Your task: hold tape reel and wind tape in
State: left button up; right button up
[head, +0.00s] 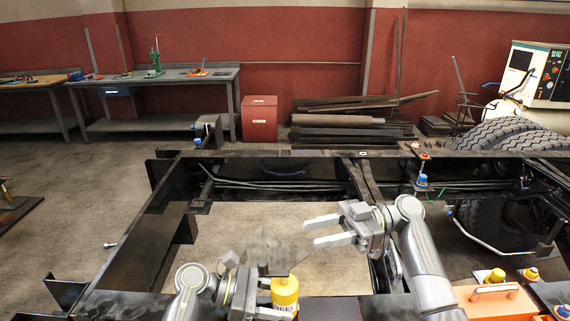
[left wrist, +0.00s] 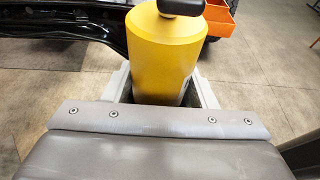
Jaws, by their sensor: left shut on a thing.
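The yellow tape reel (head: 285,291) is at the bottom centre of the head view. It also shows in the left wrist view (left wrist: 165,50) as a yellow rounded body with a dark knob or handle (left wrist: 181,6) at its top edge. My left gripper (head: 268,298) is shut on the reel, with a finger on each side of it. My right gripper (head: 309,233) is above and to the right of the reel, open and empty, its fingers pointing left. I cannot make out any drawn-out tape.
A dark chassis frame (head: 140,235) surrounds the area, with a bare floor opening (head: 220,225) in the middle. An orange case (head: 497,303) lies at the lower right. A workbench (head: 160,78) and a red cabinet (head: 259,119) stand at the back.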

jog(key=shift+r, duration=0.55)
pick_arm(q)
jog(key=o, duration=0.8)
jog(key=shift+o, duration=0.2)
jog(key=shift+a, duration=0.1)
